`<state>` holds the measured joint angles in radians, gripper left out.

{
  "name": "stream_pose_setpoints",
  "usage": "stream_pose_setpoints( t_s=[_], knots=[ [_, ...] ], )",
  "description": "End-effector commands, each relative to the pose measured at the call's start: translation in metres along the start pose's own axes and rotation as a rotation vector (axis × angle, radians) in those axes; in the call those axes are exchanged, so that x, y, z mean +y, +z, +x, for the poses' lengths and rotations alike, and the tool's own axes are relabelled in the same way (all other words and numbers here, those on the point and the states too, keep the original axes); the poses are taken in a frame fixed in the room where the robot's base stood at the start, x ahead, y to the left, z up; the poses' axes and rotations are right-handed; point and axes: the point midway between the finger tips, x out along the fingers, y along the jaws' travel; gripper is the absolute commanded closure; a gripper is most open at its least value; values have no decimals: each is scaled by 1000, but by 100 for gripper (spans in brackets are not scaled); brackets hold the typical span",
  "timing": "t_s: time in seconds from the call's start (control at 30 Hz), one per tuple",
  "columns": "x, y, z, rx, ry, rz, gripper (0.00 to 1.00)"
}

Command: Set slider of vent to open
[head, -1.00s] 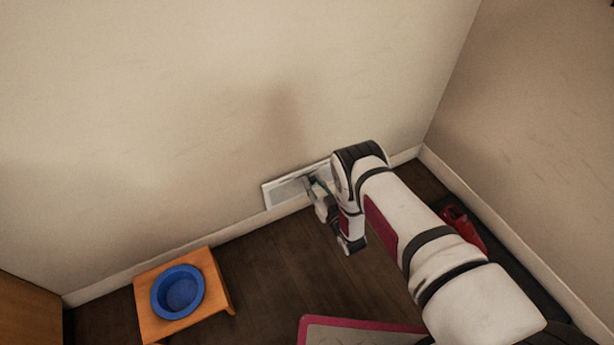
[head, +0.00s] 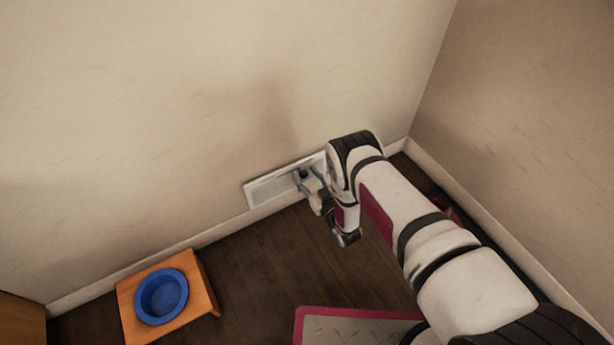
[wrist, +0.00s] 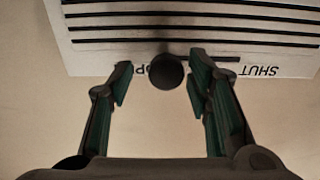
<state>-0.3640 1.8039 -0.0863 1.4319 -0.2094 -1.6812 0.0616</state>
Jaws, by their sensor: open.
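The white vent (head: 270,188) is set low in the back wall, just above the baseboard. In the wrist view the vent (wrist: 270,22) shows dark slots and appears upside down, with "SHUT" at the right and a partly hidden word with "OP" at the left. Its round black slider knob (wrist: 166,72) sits in a slot between the words, nearer the "OP" lettering; the knob also shows in the head view (head: 303,173). My gripper (wrist: 158,82) is open, with one finger on each side of the knob. The right finger looks close to it. I cannot tell whether either touches.
A small wooden stand (head: 207,297) with a blue bowl (head: 162,296) is on the floor at the lower left. A red-edged mat (head: 350,326) lies at the bottom. A red object (head: 452,214) is partly hidden behind my arm. Dark floor between is clear.

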Motion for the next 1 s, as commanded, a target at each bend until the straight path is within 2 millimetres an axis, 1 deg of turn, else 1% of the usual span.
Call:
stream_pose_setpoints(
  t_s=[0.07,0.17,0.27,0.5,0.6,0.7,0.8,1.0],
  knots=[
    [0,1,-4,-2,0,0,55],
    [0,1,-15,-3,0,0,55],
    [1,1,-33,-4,2,1,55],
    [1,2,-83,-5,3,1,55],
    [1,1,-99,-3,2,1,55],
    [1,1,-110,-2,2,0,55],
    [1,1,-117,-1,2,0,55],
    [1,0,-120,0,2,0,55]
  ],
)
